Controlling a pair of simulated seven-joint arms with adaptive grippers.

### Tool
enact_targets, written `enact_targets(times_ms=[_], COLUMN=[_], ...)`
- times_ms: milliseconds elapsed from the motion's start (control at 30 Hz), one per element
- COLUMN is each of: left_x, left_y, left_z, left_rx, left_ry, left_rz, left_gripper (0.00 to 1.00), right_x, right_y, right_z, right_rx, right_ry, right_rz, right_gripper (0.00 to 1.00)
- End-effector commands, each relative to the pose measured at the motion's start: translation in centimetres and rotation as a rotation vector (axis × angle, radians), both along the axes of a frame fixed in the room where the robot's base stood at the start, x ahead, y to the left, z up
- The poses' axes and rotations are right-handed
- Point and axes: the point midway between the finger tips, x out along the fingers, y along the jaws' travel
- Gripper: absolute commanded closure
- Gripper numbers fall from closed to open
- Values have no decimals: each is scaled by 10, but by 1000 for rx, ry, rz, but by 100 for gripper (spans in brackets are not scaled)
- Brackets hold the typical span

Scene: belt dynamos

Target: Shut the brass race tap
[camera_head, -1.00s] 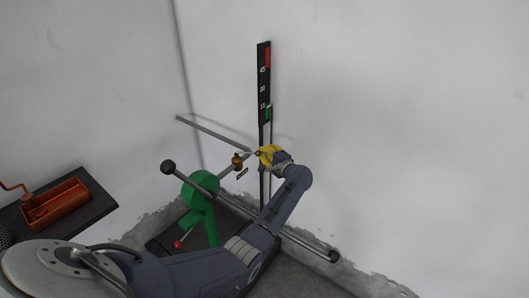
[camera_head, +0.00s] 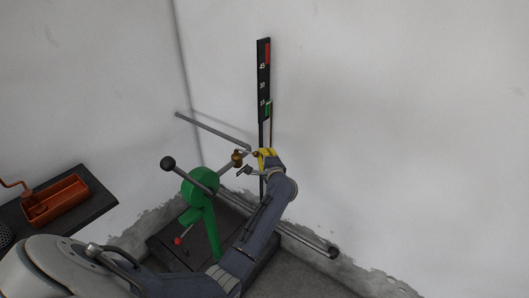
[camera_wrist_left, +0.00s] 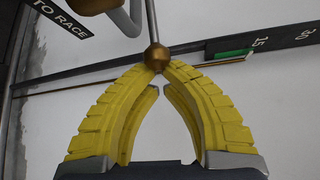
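The brass race tap (camera_head: 237,158) is on a grey pipe against the back wall. Its steel lever ends in a small brass ball (camera_wrist_left: 157,58); part of the tap's brass body (camera_wrist_left: 95,4) shows at the top of the left wrist view. My left gripper (camera_head: 262,154) is at the lever's end, to the right of the tap. In the left wrist view its yellow fingers (camera_wrist_left: 160,66) arch together and their tips close at the ball. The ball partly covers the tips. My right gripper is not in view.
A black gauge board (camera_head: 263,80) with a green marker stands just behind the gripper. A green machine (camera_head: 203,190) with a black-knobbed bar stands to the left below the tap. A "TO RACE" label (camera_wrist_left: 60,17) is by the tap. An orange tray (camera_head: 55,200) sits far left.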

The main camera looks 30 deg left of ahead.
Motion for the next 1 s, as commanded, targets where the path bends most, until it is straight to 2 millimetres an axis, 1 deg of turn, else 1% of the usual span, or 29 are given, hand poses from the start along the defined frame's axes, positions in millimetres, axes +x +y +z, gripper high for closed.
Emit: enact_targets(times_ms=[200, 400, 1000], left_x=[-13, -20, -23], left_y=[-4, -5, -5], left_z=[0, -1, 0], left_rx=[-4, -3, -2], left_ry=[-1, 1, 1], left_rz=[7, 7, 7], left_gripper=[100, 100, 100], right_x=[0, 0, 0], right_y=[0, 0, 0], right_z=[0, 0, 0], right_rx=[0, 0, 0], right_ry=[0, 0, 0], right_rz=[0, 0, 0], right_gripper=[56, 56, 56])
